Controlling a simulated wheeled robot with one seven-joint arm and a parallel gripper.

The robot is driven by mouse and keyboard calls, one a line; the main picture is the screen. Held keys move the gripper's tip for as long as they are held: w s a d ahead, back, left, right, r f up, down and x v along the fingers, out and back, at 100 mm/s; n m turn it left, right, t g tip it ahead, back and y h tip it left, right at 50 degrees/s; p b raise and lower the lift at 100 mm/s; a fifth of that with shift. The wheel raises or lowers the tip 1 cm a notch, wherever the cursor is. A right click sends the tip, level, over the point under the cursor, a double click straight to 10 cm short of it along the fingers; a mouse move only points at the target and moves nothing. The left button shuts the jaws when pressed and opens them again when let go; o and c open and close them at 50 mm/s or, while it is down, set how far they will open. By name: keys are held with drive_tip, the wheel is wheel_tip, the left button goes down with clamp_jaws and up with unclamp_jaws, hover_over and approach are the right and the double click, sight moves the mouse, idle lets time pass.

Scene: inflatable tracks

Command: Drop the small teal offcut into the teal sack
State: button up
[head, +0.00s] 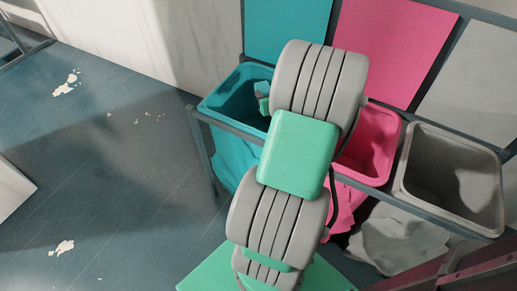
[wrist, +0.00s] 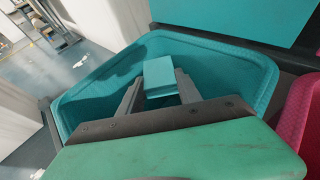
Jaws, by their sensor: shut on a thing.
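The teal sack (head: 226,97) hangs open in a metal frame, left of the pink sack. My gripper (head: 263,97) is over its opening, partly hidden by my arm in the head view. In the wrist view my gripper (wrist: 158,88) is shut on the small teal offcut (wrist: 160,76), a block held between the two fingers. The teal sack's rim (wrist: 85,100) surrounds the offcut on the sides and far edge in that view. How far the offcut is above or below the rim is hard to tell.
A pink sack (head: 372,142) and a grey sack (head: 452,180) hang to the right in the same frame. Teal, pink and grey panels stand behind them. Pale scraps lie on the open floor (head: 110,150) at the left.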

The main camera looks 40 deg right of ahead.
drive_tip(key=o, duration=1.4)
drive_tip(key=shift+s, duration=0.1)
drive_tip(key=p+v, duration=0.2)
drive_tip(key=v, duration=0.5)
drive_tip(key=shift+s+a, duration=0.15)
drive_tip(key=shift+s, duration=0.1)
drive_tip(key=shift+r, duration=0.2)
